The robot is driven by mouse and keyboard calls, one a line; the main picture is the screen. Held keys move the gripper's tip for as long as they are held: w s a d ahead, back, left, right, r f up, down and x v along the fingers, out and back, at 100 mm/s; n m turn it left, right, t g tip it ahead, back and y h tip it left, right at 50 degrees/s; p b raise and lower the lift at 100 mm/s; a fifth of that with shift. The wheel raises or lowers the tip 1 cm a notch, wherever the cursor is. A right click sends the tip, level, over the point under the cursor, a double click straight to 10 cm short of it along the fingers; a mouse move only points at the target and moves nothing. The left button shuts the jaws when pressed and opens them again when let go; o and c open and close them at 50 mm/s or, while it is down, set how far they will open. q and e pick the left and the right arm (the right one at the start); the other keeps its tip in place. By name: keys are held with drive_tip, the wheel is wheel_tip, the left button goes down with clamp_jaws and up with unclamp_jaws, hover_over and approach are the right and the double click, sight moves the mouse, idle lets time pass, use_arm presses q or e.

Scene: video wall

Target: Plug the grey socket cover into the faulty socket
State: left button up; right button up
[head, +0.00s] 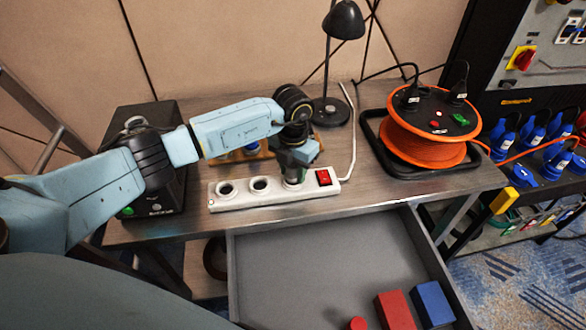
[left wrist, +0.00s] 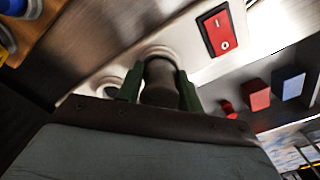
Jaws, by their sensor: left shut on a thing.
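The white power strip (head: 273,187) lies near the table's front edge, with a red switch (head: 323,177) at its right end. Its left socket (head: 226,188) and middle socket (head: 259,184) show open dark recesses. My left gripper (head: 293,176) points down over the right socket, beside the switch. In the left wrist view its green fingers (left wrist: 160,88) are shut on a dark grey cylindrical piece, the grey socket cover (left wrist: 161,74). The cover's far end meets the pale ring of that socket (left wrist: 158,51); how deep it sits is hidden. No fault mark is visible.
An open grey drawer (head: 310,260) below the table holds a red block (head: 395,310), a blue block (head: 433,303) and a red cylinder (head: 357,323). An orange cable reel (head: 425,140) stands right, a black lamp (head: 330,108) behind. A black box (head: 150,185) is left.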

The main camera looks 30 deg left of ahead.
use_arm(q)
drive_tip(key=shift+s+f, duration=0.1)
drive_tip(key=shift+f, duration=0.15)
